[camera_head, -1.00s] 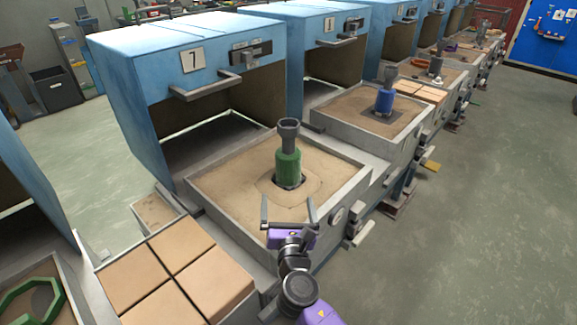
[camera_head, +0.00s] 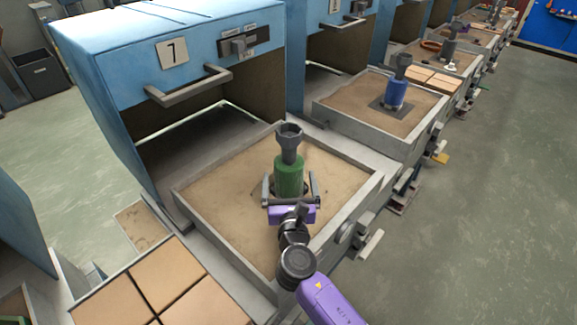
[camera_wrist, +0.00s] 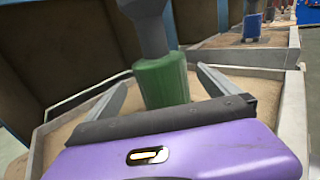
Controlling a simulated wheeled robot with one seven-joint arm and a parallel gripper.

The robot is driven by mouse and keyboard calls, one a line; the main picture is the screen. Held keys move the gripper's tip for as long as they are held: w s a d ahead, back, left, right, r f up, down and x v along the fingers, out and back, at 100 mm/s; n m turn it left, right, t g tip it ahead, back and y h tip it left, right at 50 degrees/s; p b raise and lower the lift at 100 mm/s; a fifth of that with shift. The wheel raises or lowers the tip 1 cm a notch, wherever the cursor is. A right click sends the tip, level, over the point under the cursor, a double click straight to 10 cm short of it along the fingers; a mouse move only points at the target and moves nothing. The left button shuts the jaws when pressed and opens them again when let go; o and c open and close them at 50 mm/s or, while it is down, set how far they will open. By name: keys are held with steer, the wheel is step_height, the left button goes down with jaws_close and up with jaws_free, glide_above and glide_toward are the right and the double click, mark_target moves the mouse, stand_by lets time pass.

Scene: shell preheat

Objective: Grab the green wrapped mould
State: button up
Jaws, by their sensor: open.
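The green wrapped mould (camera_head: 289,180) stands upright in the sand tray (camera_head: 225,243) in front of the blue oven marked 7. A dark grey funnel-like top (camera_head: 289,140) rises from it. My gripper (camera_head: 291,182) is open, with one finger on each side of the mould. In the wrist view the green mould (camera_wrist: 162,80) shows between the two spread fingers (camera_wrist: 165,84), with a gap at each side.
The blue oven (camera_head: 170,60) with its open chamber stands behind the tray. A blue wrapped mould (camera_head: 396,93) stands in the neighbouring tray to the right. Tan blocks (camera_head: 165,285) lie at the lower left. Open floor (camera_head: 480,220) is at the right.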

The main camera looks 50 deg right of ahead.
mark_target(288, 159)
steer(key=x, duration=0.7)
steer(key=shift+w+d+r, duration=0.15)
steer(key=shift+w+d, duration=0.05)
steer(key=shift+d, duration=0.1)
steer(key=c, duration=1.8)
steer(key=shift+r, duration=0.1)
steer(key=shift+c, duration=1.1)
